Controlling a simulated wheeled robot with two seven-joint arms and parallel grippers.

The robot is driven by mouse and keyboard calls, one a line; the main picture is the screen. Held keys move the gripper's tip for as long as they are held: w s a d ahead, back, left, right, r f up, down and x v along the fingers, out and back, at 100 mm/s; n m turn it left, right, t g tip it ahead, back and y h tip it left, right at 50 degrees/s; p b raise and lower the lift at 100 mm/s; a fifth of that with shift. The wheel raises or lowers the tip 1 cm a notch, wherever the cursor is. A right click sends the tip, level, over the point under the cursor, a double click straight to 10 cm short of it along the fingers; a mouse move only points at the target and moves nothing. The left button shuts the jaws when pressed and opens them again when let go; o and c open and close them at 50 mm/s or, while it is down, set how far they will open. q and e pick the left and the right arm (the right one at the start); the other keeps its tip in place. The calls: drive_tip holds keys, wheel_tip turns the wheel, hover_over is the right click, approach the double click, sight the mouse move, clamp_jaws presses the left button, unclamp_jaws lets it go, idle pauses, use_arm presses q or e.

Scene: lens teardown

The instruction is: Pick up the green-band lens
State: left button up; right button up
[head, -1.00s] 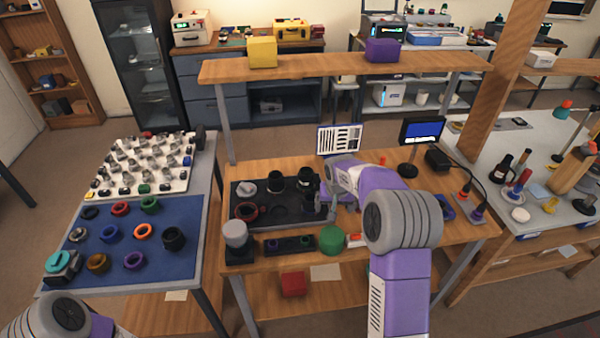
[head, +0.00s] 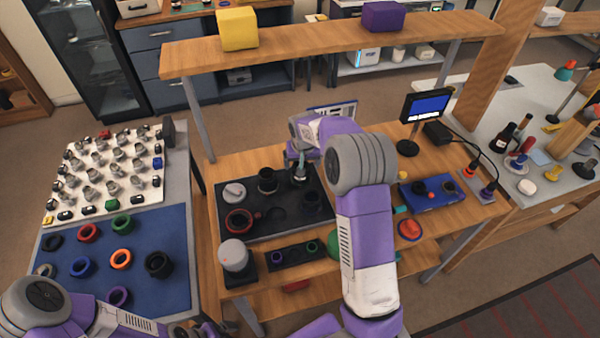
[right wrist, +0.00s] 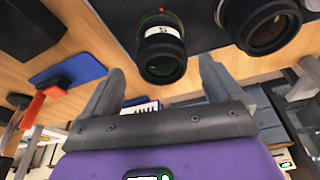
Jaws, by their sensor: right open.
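In the right wrist view, a black lens with a white band and a thin green ring (right wrist: 163,50) sits ahead of my right gripper (right wrist: 160,88). The gripper is open and empty, its grey fingers spread to either side of the lens's near end, apart from it. In the head view, my right gripper (head: 299,168) is over the back of the dark tray (head: 285,225), close to a lens, and my arm partly hides that area. Another dark lens (head: 267,181) stands left of it. My left arm shows only at the bottom left; its gripper is out of frame.
A wider black lens (right wrist: 262,27) is close on the right in the wrist view. The tray also holds a red-ringed part (head: 239,221) and a dark lens (head: 312,202). A grey-topped cylinder (head: 233,256) stands at front left. A shelf (head: 330,42) spans behind.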

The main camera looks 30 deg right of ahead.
drive_tip(key=x, duration=0.4)
drive_tip(key=shift+w+a+f+b, duration=0.15)
drive_tip(key=shift+f+b, duration=0.15)
drive_tip(key=shift+b, duration=0.1)
drive_tip(key=shift+r, duration=0.1)
drive_tip(key=c, duration=1.4)
